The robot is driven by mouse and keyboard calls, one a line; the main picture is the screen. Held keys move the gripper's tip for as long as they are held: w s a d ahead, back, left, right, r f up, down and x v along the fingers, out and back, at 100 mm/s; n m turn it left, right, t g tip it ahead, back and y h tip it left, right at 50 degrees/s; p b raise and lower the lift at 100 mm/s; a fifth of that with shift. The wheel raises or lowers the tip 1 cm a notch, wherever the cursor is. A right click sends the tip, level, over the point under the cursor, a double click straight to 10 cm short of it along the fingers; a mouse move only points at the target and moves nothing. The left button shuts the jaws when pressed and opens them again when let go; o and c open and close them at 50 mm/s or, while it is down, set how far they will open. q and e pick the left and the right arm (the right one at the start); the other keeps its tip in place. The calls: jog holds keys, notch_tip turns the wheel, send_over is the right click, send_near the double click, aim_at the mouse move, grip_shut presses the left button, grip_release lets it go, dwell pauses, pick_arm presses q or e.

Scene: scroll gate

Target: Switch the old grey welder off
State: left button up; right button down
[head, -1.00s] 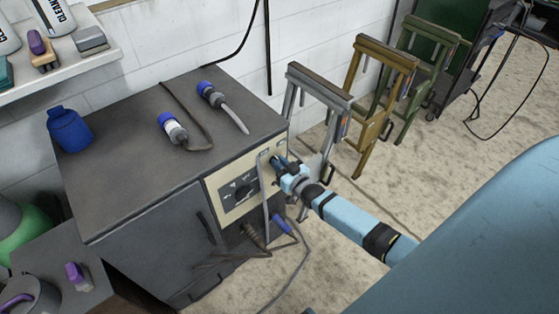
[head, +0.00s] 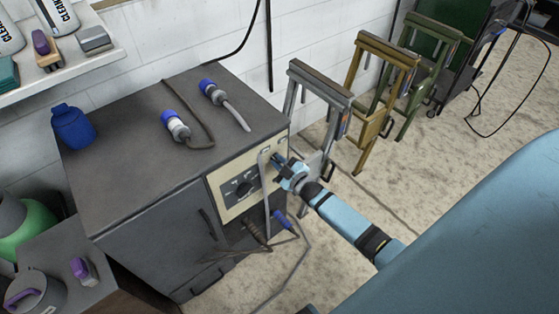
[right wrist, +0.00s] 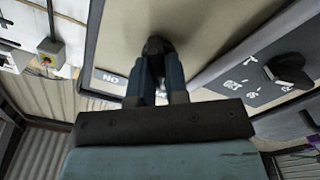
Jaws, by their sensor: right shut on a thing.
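The old grey welder is a dark grey cabinet (head: 150,215) with a cream front panel (head: 228,200). A black selector knob (head: 243,189) sits on the panel; it also shows in the right wrist view (right wrist: 290,72). My right gripper (head: 278,162) is at the panel's upper right. In the right wrist view its fingers (right wrist: 158,62) are shut on a small dark switch (right wrist: 156,46), mostly hidden between the fingertips. The switch's position cannot be told. My left gripper is not in view.
Two blue-ended plugs (head: 175,127) lie on the welder's top beside a blue container (head: 73,127). A grey cable (head: 265,195) hangs down the panel close to my gripper. Folded stands (head: 322,100) stand to the right. Leads hang below the panel.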

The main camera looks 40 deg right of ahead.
dwell(0.5)
jog(key=c, duration=1.1)
grip_release()
jog(key=s, duration=0.9)
jog(key=s+d, duration=0.1)
jog(key=s, duration=0.3)
jog(key=shift+s, duration=0.4)
